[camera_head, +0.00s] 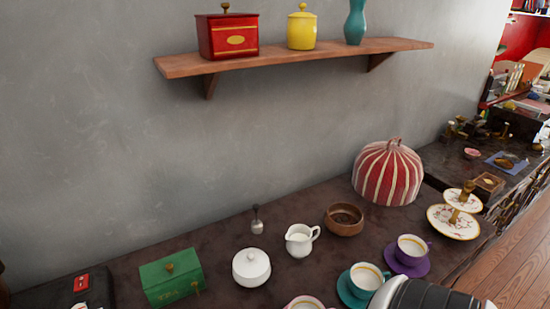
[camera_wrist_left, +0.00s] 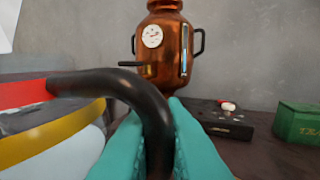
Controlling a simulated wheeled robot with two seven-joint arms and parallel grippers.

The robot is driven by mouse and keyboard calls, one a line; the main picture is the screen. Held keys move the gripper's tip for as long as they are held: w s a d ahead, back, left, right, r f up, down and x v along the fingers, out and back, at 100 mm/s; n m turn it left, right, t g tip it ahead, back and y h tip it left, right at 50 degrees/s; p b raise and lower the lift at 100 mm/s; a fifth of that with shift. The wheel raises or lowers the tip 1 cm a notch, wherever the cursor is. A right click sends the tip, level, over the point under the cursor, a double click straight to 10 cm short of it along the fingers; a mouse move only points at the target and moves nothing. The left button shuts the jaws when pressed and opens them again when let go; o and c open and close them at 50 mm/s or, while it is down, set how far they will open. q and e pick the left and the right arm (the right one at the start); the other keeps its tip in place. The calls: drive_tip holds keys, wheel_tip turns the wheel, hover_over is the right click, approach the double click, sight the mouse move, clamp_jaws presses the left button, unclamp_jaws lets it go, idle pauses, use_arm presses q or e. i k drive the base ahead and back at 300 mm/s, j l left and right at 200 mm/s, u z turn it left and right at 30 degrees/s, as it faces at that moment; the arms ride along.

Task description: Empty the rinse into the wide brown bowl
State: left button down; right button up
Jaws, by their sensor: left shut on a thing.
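The wide brown bowl (camera_head: 344,229) stands on the dark counter in the head view, right of a white milk jug (camera_head: 299,242). Its inside looks dark; I cannot tell what lies in it. In the left wrist view, my left gripper (camera_wrist_left: 157,118), with teal fingers, is shut on a thick black curved handle (camera_wrist_left: 110,84). The handle joins a round vessel (camera_wrist_left: 52,142) with red, gold and pale bands, cut off by the left edge. Its spout and contents are hidden. The left gripper and this vessel do not show in the head view.
A green box (camera_head: 171,278) stands left. A copper urn (camera_wrist_left: 168,45) shows in the wrist view.

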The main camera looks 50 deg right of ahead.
sight(342, 219)
drive_tip(key=z, duration=0.85)
drive_tip(key=l+z, duration=0.25)
drive_tip(key=z, duration=0.2)
drive_tip(key=i+l+z, duration=0.1)
drive_tip(key=z, duration=0.4)
drive_tip(key=i+l, duration=0.15)
drive_tip(key=l, duration=0.25)
drive_tip(key=i+l, duration=0.15)
drive_tip(key=l, duration=0.25)
drive_tip(key=i+l, duration=0.15)
drive_tip(key=l, duration=0.2)
